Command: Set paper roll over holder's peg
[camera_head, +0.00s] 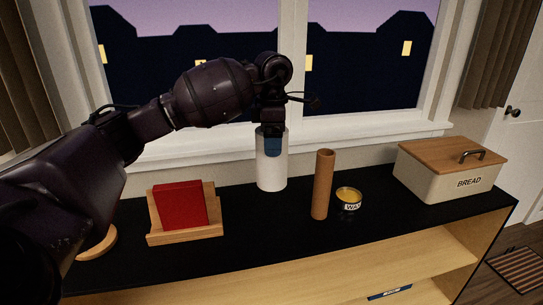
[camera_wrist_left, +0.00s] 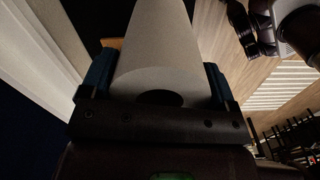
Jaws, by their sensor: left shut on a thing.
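My left gripper (camera_head: 272,143) points down, its blue fingers shut on the top of the white paper roll (camera_head: 271,172). The roll is upright near the window; I cannot tell whether its lower end touches the counter. In the left wrist view the roll (camera_wrist_left: 160,55) sits between the blue pads of my left gripper (camera_wrist_left: 157,82), with the dark opening of its core facing the camera. A round wooden disc (camera_head: 100,244), perhaps the holder's base, lies at the left, partly behind my arm. No peg shows on it. My right gripper is not in view.
On the black counter (camera_head: 262,240) stand a wooden stand (camera_head: 184,237) with a red book-like thing (camera_head: 180,205), a brown tube (camera_head: 322,186), a small wax tin (camera_head: 348,199) and a bread box (camera_head: 445,180). The tube is close to the roll's right. The front middle is clear.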

